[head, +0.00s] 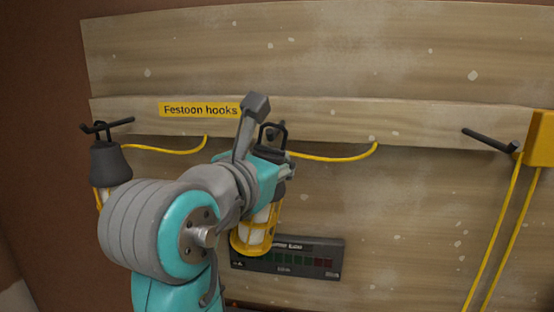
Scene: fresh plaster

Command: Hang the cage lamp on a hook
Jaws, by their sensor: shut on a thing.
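A cage lamp (256,232) with a yellow cage, pale bulb and dark cap hangs upright in front of the board. My gripper (284,168) is shut on its dark upper part; the arm and gripper hide some of it. The lamp's black loop (273,130) stands up in front of the board's rail. A dark bit inside the loop may be a middle hook; I cannot tell if the loop is around it. A right hook (490,140) is bare. Another lamp (110,162) with a dark cap hangs at the left hook (106,126), partly behind my arm.
A yellow label reading "Festoon hooks" (200,110) is on the rail. Yellow cable (335,157) sags along the rail. A yellow box (541,137) with hanging cables is at the far right. A dark panel (310,262) is behind the lamp. The board between lamp and right hook is clear.

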